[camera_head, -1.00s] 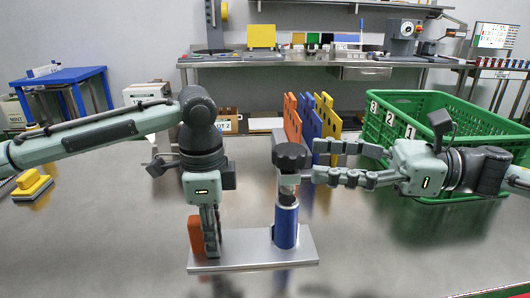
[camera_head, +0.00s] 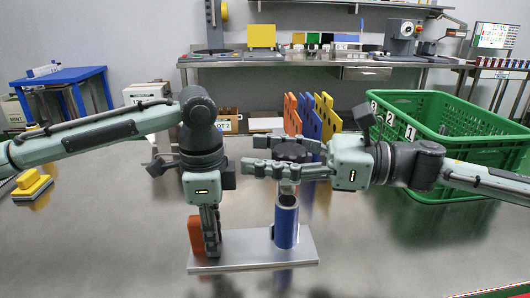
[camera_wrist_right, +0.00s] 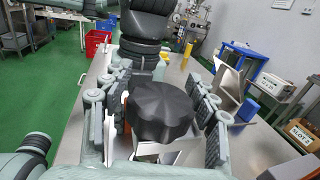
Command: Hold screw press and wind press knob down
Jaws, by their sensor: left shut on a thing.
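The screw press has a flat metal base (camera_head: 265,258), an upright blue cylinder (camera_head: 286,226), an orange block (camera_head: 196,236) at its left end and a dark lobed knob (camera_head: 292,150) on top. My left gripper (camera_head: 211,240) points down and is shut on the orange block, low over the base. My right gripper (camera_head: 285,168) reaches in from the right at knob height. In the right wrist view the black knob (camera_wrist_right: 161,112) lies between its open fingers (camera_wrist_right: 162,118), with gaps visible on both sides. In the head view these fingers partly cover the knob.
Orange, blue and yellow slotted panels (camera_head: 308,115) stand behind the press. A green crate (camera_head: 450,122) stands at the right on the table. A yellow-topped block (camera_head: 32,184) lies at the far left. The table front is clear.

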